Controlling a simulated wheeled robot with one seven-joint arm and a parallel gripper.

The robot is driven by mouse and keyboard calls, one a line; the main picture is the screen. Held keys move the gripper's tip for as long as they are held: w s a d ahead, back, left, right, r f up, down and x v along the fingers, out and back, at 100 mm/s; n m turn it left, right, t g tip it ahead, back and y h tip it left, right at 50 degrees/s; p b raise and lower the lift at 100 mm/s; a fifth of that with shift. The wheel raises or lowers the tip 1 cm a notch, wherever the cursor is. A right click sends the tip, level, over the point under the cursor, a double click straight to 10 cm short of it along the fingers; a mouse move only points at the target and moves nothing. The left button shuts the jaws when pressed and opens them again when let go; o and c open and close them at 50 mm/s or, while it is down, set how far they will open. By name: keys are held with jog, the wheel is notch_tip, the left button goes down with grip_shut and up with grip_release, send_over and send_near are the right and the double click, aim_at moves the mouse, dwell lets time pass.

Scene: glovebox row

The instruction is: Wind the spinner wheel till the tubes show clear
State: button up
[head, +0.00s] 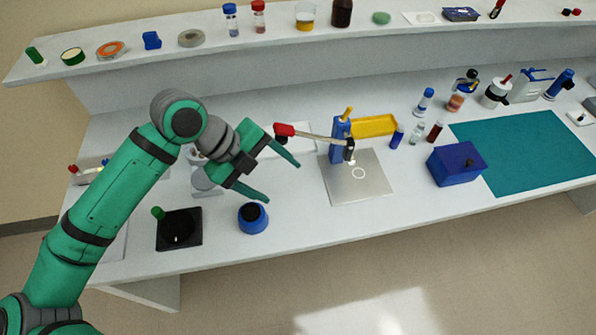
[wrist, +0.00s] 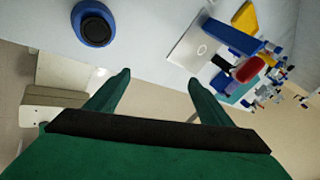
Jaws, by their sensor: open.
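What looks like the spinner wheel, a dark disc with a green knob (head: 158,213) on a square black base (head: 180,243), sits at the bench's front left in the head view. It is not visible in the wrist view. My gripper (head: 283,182) is open and empty, to the right of the wheel and apart from it. Its two green fingers also show in the wrist view (wrist: 160,78), with nothing between them. I cannot pick out any tubes in the wheel, so whether they are clear cannot be told.
A blue round pot with a black top (head: 253,218) stands between the wheel and the silver plate (head: 370,185). A blue stand with a red-ended arm (head: 284,130) rises behind the plate. A blue box (head: 455,166) is further right. Bottles and a shelf (head: 210,55) line the back.

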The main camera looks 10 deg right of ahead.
jog(key=shift+s+d+r+m+h, duration=0.2)
jog(key=shift+d+r+h, duration=0.15)
jog(key=shift+d, duration=0.5)
jog(key=shift+s+d+r+m+h, duration=0.2)
jog(key=shift+d+r+h, duration=0.15)
jog(key=shift+d, duration=0.45)
jog(key=shift+s+d+r+m+h, duration=0.2)
jog(key=shift+d+r+h, duration=0.15)
jog(key=shift+d, duration=0.5)
